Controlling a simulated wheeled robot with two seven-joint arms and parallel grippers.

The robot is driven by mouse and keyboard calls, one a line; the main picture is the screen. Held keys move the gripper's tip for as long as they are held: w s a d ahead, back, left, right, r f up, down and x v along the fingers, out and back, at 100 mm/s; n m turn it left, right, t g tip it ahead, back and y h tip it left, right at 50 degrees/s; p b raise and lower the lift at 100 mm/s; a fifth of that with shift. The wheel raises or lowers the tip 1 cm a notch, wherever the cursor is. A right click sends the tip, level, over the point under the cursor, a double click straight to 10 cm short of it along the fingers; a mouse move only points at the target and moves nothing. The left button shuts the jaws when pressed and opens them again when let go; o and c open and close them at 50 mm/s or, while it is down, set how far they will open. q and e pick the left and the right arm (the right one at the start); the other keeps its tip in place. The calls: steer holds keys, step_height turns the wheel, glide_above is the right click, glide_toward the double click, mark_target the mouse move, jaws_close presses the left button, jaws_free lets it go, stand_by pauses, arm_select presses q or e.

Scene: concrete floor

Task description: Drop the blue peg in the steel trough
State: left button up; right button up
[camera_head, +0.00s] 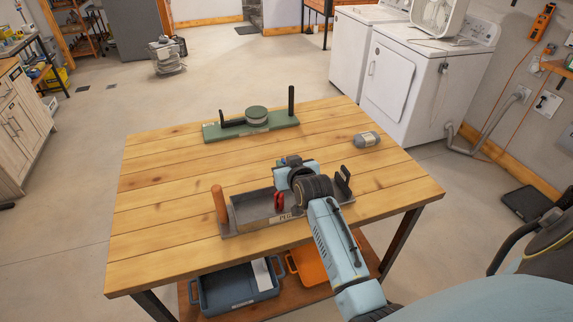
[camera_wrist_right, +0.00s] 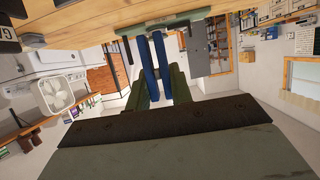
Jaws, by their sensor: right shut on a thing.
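The steel trough (camera_head: 260,222) is a long grey open box near the front edge of the wooden table. A brown upright post (camera_head: 220,204) stands at its left end and a black upright part (camera_head: 344,180) at its right end. My right gripper (camera_head: 291,163) is above the trough's back side, partly hidden by its own wrist. The peg cannot be made out in the head view. My left gripper is not in view.
A green fixture (camera_head: 225,131) with a round green disc (camera_head: 257,115) and black posts stands at the back of the table. A grey cylinder (camera_head: 367,139) lies at the right. A red part (camera_head: 279,201) is at the trough. Blue (camera_head: 238,292) and orange (camera_head: 312,266) bins sit below.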

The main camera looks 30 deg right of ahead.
steer(key=o, duration=1)
steer(key=v, duration=1.3)
steer(key=shift+s, duration=0.2)
